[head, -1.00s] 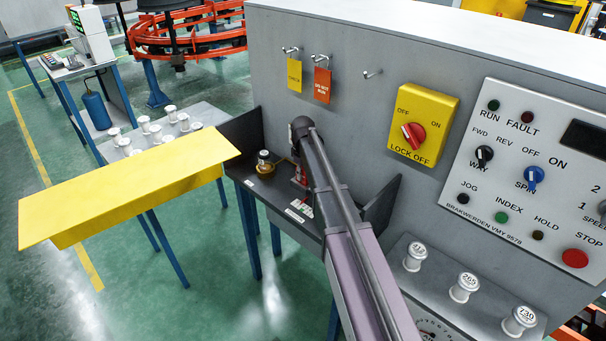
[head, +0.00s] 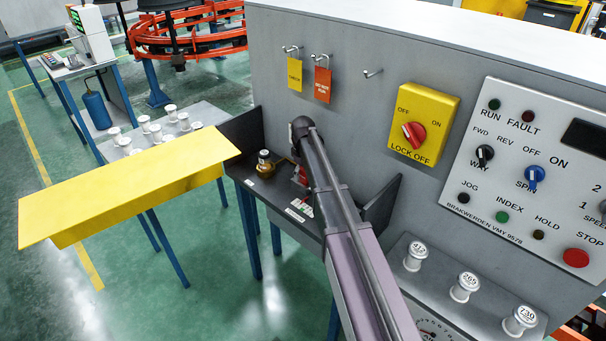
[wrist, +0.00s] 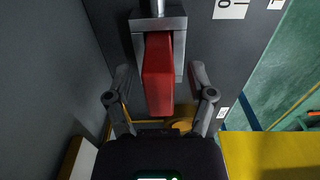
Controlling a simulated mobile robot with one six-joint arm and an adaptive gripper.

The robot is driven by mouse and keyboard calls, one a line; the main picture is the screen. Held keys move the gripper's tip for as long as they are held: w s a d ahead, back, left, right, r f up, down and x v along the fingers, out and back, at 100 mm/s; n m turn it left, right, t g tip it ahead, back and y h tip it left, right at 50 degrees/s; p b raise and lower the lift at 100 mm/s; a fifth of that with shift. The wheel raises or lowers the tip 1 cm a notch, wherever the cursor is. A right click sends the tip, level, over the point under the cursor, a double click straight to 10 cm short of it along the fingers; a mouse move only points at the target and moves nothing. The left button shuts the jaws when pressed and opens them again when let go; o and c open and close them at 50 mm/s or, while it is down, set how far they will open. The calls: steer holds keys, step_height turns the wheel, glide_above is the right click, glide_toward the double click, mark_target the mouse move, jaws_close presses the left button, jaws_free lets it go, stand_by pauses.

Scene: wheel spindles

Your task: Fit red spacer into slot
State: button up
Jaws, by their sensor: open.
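The red spacer (wrist: 158,80) shows in the wrist view as an upright-looking block against a grey metal slot piece (wrist: 178,22). Its far end overlaps the grey piece, and I cannot tell how deep it sits. My gripper (wrist: 159,72) is open, with one finger on each side of the spacer and visible gaps between the fingers and its sides. In the head view my arm hides most of this spot, and only a little red (head: 301,176) shows beside it on the dark shelf.
A dark shelf (head: 268,190) with upright side walls carries a brass-and-black item with a white top (head: 264,162). A yellow panel (head: 130,190) juts out at left. The grey machine wall stands close behind, with hanging tags and a control panel (head: 530,190).

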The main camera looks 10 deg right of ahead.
steer(key=shift+r+p, duration=4.75)
steer(key=shift+r, duration=0.1)
steer(key=s+m, duration=0.7)
steer(key=s, duration=2.2)
steer(key=shift+d, duration=0.35)
